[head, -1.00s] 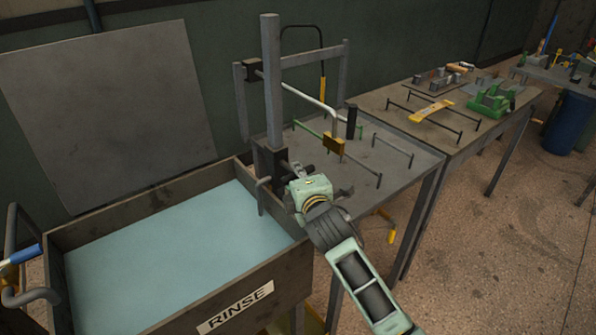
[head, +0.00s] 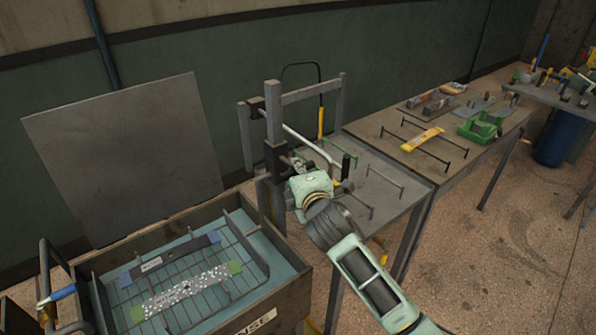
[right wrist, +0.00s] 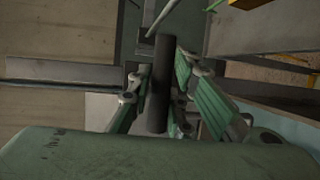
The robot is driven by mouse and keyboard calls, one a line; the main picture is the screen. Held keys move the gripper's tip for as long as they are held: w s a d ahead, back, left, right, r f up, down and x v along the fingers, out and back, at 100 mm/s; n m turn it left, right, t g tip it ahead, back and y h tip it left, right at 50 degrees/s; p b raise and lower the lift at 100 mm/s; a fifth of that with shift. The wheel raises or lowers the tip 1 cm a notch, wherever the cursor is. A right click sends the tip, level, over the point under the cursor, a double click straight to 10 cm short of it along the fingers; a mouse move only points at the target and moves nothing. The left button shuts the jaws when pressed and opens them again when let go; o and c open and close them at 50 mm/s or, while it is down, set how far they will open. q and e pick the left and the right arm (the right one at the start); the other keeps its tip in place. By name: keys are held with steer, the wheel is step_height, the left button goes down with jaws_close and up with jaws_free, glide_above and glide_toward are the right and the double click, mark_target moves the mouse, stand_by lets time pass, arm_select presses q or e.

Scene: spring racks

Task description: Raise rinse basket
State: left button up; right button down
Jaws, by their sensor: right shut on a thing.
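The rinse basket (head: 178,285), a dark wire rack, shows above or at the surface of the pale blue liquid in the rinse tank (head: 297,296). It carries a dark grey strip (head: 172,260) and a speckled white strip (head: 186,291), with blue and green pieces at their ends. My right gripper (head: 296,168) is at the upright post (head: 273,130) at the tank's right back corner. In the right wrist view its fingers (right wrist: 160,100) are shut around a dark cylindrical handle (right wrist: 161,85). My left gripper is out of view.
A grey panel (head: 130,155) leans behind the tank. A metal table (head: 385,195) with small racks stands right of the post. A further table (head: 400,125) holds a yellow piece (head: 422,139) and a green holder (head: 482,125). A blue bin (head: 556,138) stands far right.

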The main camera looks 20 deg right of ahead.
steer(key=shift+d+r, duration=0.1)
steer(key=shift+r, duration=0.45)
steer(key=c, duration=1.7)
jaws_free()
steer(key=shift+w, duration=0.1)
steer(key=shift+o, duration=0.3)
steer(key=shift+f, duration=0.2)
steer(key=shift+f, duration=0.15)
steer(key=s+r, duration=0.2)
steer(key=s, duration=1)
steer(key=shift+a+r, duration=0.15)
steer(key=shift+a, duration=0.2)
